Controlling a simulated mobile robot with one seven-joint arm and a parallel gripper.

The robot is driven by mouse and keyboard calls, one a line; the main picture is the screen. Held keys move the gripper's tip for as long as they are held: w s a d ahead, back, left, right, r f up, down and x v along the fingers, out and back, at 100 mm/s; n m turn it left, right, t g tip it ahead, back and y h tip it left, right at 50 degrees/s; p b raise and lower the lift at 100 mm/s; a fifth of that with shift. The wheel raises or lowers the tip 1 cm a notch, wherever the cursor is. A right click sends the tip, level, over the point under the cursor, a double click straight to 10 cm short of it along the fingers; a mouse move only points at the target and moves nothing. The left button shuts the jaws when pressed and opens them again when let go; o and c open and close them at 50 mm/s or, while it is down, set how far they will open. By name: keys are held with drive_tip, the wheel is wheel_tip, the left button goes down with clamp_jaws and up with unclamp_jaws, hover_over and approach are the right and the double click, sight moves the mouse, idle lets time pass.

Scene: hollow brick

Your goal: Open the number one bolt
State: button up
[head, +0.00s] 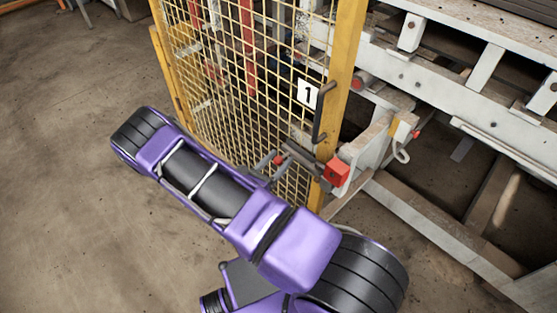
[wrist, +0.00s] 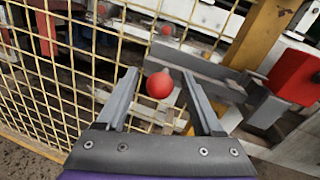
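A yellow mesh gate carries a white sign with the number 1 (head: 307,94). Below the sign is the gate's bolt, a grey bar (head: 299,155) with a red knob (head: 279,160) and a red block (head: 336,172) on the post side. In the wrist view the red ball knob (wrist: 160,84) shows between the two fingers of my gripper (wrist: 158,92). The fingers are apart, with gaps on both sides of the knob. The grey bolt bar (wrist: 190,62) runs behind the knob to the right. In the head view my arm partly hides the gripper.
A yellow post (head: 342,75) with a dark vertical handle (head: 321,112) stands right of the mesh (head: 240,80). White machine beams (head: 440,80) fill the right side. The concrete floor (head: 60,190) at left is clear.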

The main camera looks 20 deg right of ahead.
drive_tip(key=v, duration=1.7)
drive_tip(key=shift+s+a, duration=0.15)
drive_tip(key=shift+s, duration=0.05)
